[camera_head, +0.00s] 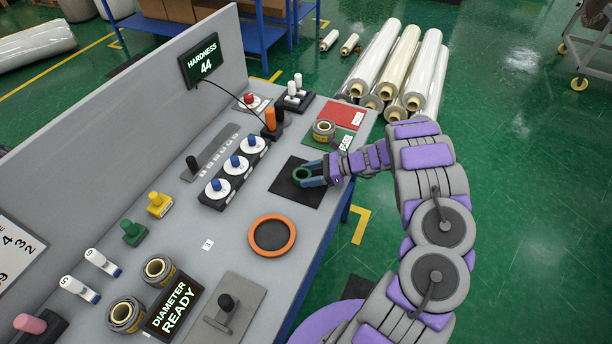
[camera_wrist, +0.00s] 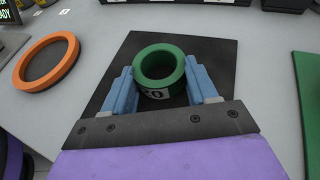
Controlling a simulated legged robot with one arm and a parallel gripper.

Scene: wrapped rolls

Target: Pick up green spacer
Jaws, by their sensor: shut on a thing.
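The green spacer (camera_wrist: 158,66) is a short green ring with a white label on its side, partly hidden by my gripper. In the wrist view it sits between the two blue fingers of my gripper (camera_wrist: 161,92), which are shut on its sides. In the head view the green spacer (camera_head: 301,174) shows at the tip of my gripper (camera_head: 312,175), over the black square mat (camera_head: 287,192). I cannot tell whether the spacer touches the mat or is slightly above it.
An orange-rimmed round pad (camera_head: 272,235) lies in front of the mat. Blue-knobbed controls (camera_head: 234,166) stand to its left. A metal roll (camera_head: 323,130) rests by the green (camera_head: 345,138) and red (camera_head: 341,113) pads behind. Wrapped rolls (camera_head: 400,70) lie on the floor beyond.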

